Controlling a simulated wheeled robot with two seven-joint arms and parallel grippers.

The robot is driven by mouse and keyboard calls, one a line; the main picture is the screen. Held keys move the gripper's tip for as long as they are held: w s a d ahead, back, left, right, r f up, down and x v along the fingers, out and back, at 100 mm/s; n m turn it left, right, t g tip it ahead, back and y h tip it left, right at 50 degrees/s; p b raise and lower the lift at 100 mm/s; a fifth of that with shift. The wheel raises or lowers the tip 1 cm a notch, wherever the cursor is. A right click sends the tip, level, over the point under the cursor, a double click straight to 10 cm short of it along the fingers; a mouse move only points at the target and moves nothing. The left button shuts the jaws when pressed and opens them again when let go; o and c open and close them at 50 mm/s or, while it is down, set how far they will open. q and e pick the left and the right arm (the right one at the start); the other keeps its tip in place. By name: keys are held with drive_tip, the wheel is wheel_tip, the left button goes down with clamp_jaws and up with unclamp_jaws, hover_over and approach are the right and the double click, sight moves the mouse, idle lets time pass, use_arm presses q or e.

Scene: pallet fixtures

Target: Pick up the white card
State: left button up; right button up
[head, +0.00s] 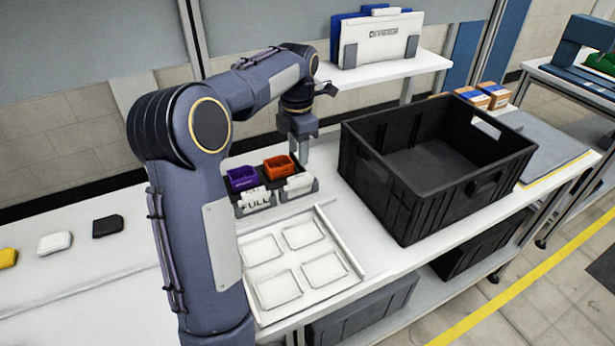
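A white card (298,183) with dark marks stands in a grey holder at the front right of a small dark rack, before an orange bin (279,167). Another white card reading "FULL" (256,199) stands in the holder to its left, before a purple bin (242,179). My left gripper (302,157) points down just behind and above the right card, beside the orange bin. I see no card held in it. Its fingers overlap in this view, so their opening is unclear. My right gripper is not in view.
A large black crate (400,199) stands close to the right of the rack. A white tray (353,270) with several shallow recesses lies in front. Yellow (8,258), white (54,243) and black (107,226) pieces lie at the left. A shelf (387,71) is behind.

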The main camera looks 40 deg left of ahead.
sight(299, 176)
use_arm(q)
wheel_tip(299, 176, down, 7)
drive_tip(key=shift+f, duration=0.1)
idle(0.3)
drive_tip(key=shift+c, duration=0.4)
drive_tip(key=shift+s, duration=0.1)
clamp_jaws()
